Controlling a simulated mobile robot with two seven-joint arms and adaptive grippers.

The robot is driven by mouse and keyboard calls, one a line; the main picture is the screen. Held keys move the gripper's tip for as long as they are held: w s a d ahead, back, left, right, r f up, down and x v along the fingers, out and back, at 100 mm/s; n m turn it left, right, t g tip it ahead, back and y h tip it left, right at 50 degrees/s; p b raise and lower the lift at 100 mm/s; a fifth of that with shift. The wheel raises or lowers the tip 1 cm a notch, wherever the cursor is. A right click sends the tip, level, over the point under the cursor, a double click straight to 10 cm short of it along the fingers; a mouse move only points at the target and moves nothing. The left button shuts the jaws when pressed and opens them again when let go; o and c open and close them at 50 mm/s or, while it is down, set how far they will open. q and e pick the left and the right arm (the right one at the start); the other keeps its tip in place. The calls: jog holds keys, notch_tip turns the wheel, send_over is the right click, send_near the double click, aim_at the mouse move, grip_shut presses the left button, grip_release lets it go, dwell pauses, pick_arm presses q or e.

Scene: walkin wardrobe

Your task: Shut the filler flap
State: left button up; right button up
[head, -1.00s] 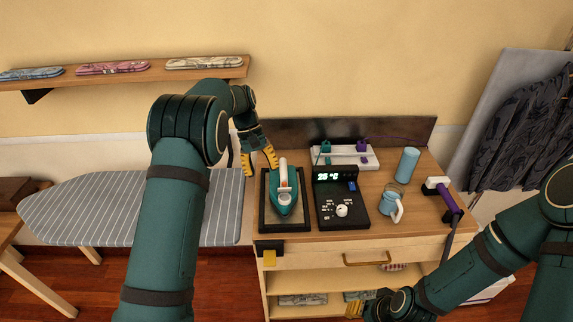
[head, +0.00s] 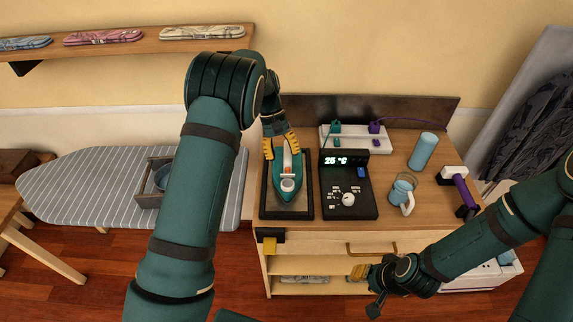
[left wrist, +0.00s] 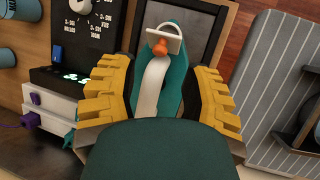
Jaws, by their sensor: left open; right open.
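A teal iron (head: 286,190) with a white handle lies on a dark-framed rest (head: 306,205) on the cabinet top. Its pale filler flap (head: 288,185) is near the front end; in the left wrist view the flap (left wrist: 163,39) looks raised, beside an orange part. My left gripper (head: 281,150) is open over the iron's rear, its yellow fingers on either side of the handle in the left wrist view (left wrist: 160,68). I cannot tell whether they touch it. My right gripper (head: 362,285) is open and empty, low before the cabinet front.
A black control box (head: 345,205) with a lit display stands right of the iron. Behind it is a white power strip (head: 350,138). A clear jug (head: 402,190), blue cylinder (head: 422,152) and purple-handled tool (head: 462,188) stand further right. A striped ironing board (head: 90,190) is at left.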

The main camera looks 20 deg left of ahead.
aim_at(287, 168)
pick_arm(q)
jog(key=shift+x, duration=2.3)
jog(key=c, duration=0.8)
grip_shut()
